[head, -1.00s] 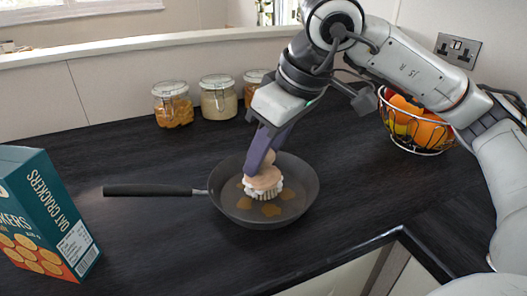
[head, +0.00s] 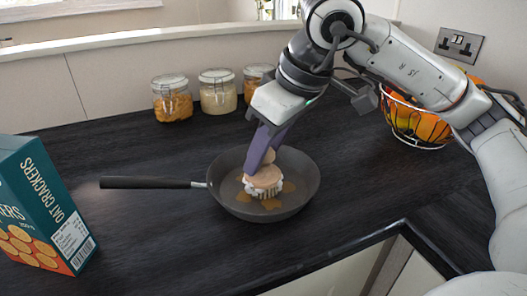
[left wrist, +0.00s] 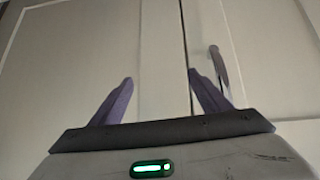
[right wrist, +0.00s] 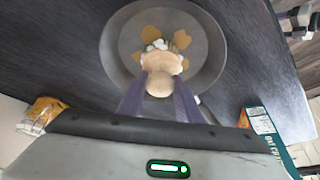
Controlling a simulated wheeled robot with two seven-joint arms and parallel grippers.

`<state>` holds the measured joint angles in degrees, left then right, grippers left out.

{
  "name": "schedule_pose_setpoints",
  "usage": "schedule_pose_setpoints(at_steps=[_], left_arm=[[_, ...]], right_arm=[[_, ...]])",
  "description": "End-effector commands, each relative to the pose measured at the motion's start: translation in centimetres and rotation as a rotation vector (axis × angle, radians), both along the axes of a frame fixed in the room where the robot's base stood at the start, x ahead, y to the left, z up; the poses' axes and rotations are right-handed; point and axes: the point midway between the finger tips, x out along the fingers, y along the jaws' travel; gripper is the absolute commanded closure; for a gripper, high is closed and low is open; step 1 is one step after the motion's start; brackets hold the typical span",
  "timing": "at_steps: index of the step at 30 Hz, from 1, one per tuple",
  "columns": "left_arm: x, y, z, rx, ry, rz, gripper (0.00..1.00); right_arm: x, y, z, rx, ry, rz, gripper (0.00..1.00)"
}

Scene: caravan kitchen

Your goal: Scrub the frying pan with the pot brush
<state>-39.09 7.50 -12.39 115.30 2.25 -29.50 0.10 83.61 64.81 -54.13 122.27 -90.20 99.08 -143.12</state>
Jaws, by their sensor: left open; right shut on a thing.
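The dark frying pan (head: 303,188) sits on the black worktop with its handle (head: 150,183) pointing left. Several brown stains (head: 270,204) show on its inside; they also show in the right wrist view (right wrist: 182,39). My right gripper (head: 266,150) is shut on the pot brush (head: 264,178), a pale wooden brush with white bristles.
An oat crackers box (head: 45,215) stands at the left. Glass jars (head: 218,92) stand along the back wall. A wire fruit basket (head: 415,125) is at the right behind my arm. The worktop's front edge (head: 330,258) lies near the pan.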

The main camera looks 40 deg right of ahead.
Motion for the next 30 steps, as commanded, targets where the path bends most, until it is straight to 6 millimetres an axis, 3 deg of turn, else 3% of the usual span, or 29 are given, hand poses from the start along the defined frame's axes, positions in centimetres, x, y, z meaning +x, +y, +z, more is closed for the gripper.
schedule_pose_setpoints(at_steps=[21, 30], left_arm=[[-0.7, 0.0, 0.1, 0.0, 0.015, 0.001, 0.3], [-0.7, 0.0, -0.5, -0.001, 0.015, 0.002, 0.3]], right_arm=[[1.1, 2.7, 0.0, 0.0, 0.0, 0.0, 0.95], [-0.3, 2.5, -0.2, 0.001, -0.002, 0.0, 0.95]])
